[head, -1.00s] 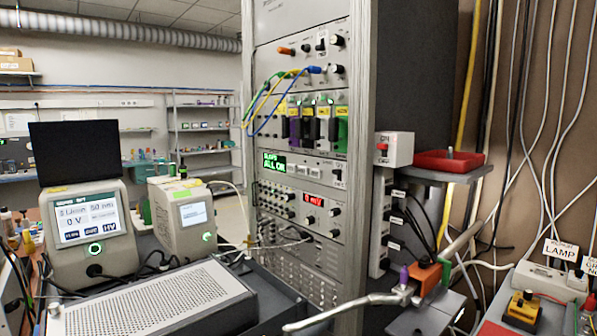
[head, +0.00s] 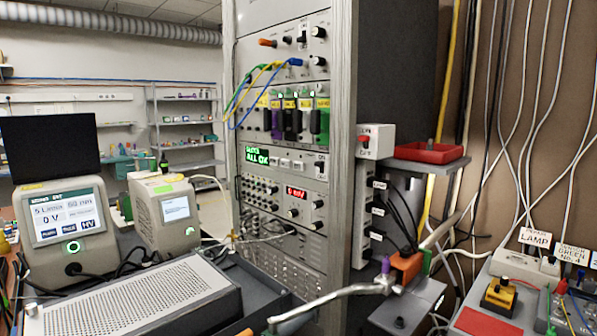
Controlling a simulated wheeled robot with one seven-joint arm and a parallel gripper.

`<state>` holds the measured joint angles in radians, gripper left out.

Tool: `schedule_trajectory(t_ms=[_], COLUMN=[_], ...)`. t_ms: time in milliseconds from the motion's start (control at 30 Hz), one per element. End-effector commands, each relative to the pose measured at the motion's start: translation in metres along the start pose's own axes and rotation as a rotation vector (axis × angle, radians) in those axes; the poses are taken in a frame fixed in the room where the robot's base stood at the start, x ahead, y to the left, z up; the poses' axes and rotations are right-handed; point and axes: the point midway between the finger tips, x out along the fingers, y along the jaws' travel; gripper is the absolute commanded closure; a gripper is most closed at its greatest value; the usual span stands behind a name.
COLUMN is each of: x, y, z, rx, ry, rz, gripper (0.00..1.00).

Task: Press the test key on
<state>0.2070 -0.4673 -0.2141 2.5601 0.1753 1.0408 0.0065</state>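I cannot tell for certain which part is the test key. A yellow block with a black knob (head: 499,293) stands on the bench at the lower right, beside a green board with coloured knobs and leads (head: 568,312). A white switch box with a red switch (head: 375,142) is fixed to the rack's right side. The instrument rack (head: 290,150) stands in the middle, with toggles, knobs, coloured cables and a green display (head: 257,155) that seems to read "ALL OK". My gripper is not recognisable in this view.
A metal bar (head: 325,303) reaches across the bottom to an orange clamp-like block (head: 407,266). A red tray (head: 428,152) sits on a small shelf. Two monitor units (head: 60,225) and (head: 162,215) and a perforated box (head: 140,295) fill the left. Cables hang at the right.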

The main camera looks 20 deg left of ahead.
Motion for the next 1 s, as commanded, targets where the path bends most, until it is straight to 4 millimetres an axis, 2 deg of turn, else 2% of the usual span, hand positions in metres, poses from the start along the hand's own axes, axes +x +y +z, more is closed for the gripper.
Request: schedule_trajectory(t_ms=[133,167,267,300,1000], x=[0.0000,0.0000,0.0000,0.0000,0.0000], y=[0.0000,0.0000,0.0000,0.0000,0.0000], z=[0.0000,0.0000,0.0000,0.0000,0.0000], rx=[0.000,0.000,0.000,0.000,0.000], ry=[0.000,0.000,0.000,0.000,0.000], rz=[0.000,0.000,0.000,0.000,0.000], gripper=[0.69,0.74,0.97,1.00,1.00])
